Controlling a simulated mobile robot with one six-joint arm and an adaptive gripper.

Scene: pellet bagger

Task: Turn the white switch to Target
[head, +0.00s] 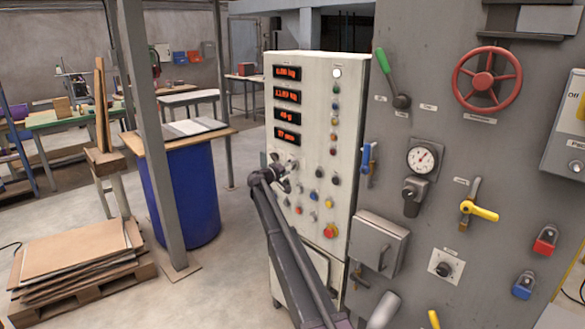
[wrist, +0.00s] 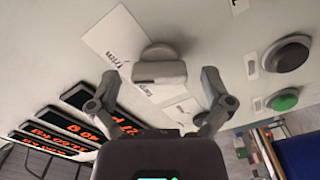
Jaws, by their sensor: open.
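The pale grey-white switch (wrist: 160,72) sits on the cream panel in the wrist view, its bar-shaped handle roughly level across the picture. A white label plate (wrist: 116,38) lies behind it; "Trim" is readable, and other lettering is partly hidden by the switch. My gripper (wrist: 160,80) is open, with one finger on each side of the switch and a visible gap to each. In the head view my gripper (head: 279,174) is at the cream control cabinet (head: 341,150), below the red displays, and it hides the switch there.
Red number displays (head: 287,95) are above my gripper. Several buttons (head: 334,105) sit to its right; black (wrist: 287,54) and green (wrist: 284,99) ones show in the wrist view. A grey machine wall (head: 450,130) with levers stands right. A blue drum (head: 185,195) stands left.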

